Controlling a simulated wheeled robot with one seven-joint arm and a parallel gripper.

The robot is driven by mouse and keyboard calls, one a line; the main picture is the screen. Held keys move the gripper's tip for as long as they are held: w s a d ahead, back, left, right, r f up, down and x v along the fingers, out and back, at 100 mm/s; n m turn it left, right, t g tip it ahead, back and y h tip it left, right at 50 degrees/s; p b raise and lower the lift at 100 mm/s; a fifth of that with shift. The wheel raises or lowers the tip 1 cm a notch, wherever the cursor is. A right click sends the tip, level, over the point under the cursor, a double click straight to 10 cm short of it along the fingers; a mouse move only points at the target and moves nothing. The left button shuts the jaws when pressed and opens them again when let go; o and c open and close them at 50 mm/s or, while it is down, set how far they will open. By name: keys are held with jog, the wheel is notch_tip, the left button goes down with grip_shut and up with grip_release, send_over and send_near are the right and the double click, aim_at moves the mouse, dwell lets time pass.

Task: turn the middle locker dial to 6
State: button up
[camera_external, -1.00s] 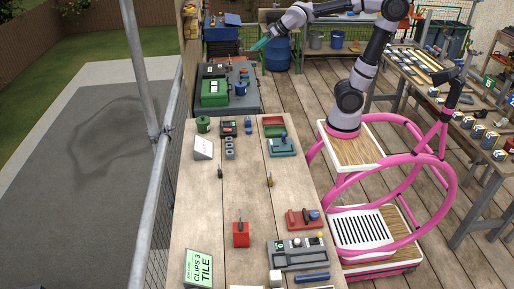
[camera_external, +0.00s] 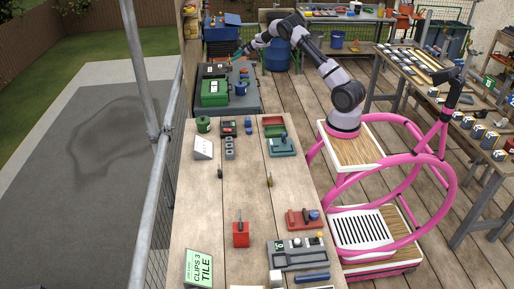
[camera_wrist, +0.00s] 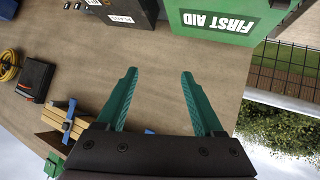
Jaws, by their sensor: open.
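My gripper (camera_wrist: 158,73) is open, with its two green fingers apart and nothing between them. In the external view it (camera_external: 236,55) is above the far grey-topped bench, close to the green first aid box. In the wrist view a dark box (camera_wrist: 143,10) with a white label lies past the fingertips at the top. Small white marks (camera_wrist: 77,6) show in a row beside the label, cut by the frame edge. They may be the locker dials; their numbers cannot be read. In the external view the dark box (camera_external: 212,71) stands behind the first aid box.
The green first aid box (camera_wrist: 222,20) is right of the fingertips. A black case (camera_wrist: 36,77), a yellow cord (camera_wrist: 9,66) and a blue clamp on wood (camera_wrist: 70,115) lie left. Bare bench top (camera_wrist: 155,45) lies between the fingers. A wire fence (camera_wrist: 280,85) runs along the right.

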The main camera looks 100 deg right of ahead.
jog(key=s+f+n+g+y, duration=0.1)
jog(key=s+f+g+y, duration=0.1)
jog(key=s+f, duration=0.65)
jog(key=s+f+g+y, duration=0.15)
jog(key=s+f, duration=0.45)
jog(key=f, duration=0.6)
jog(key=s+f+n+g+y, duration=0.1)
jog(key=s+f+g+y, duration=0.15)
jog(key=s+f, duration=0.7)
jog(key=w+a+x, duration=0.1)
jog(key=x, duration=1.1)
jog(key=shift+w+t, duration=0.4)
jog(key=shift+w, duration=0.05)
jog(key=shift+a+r, duration=0.1)
grip_shut()
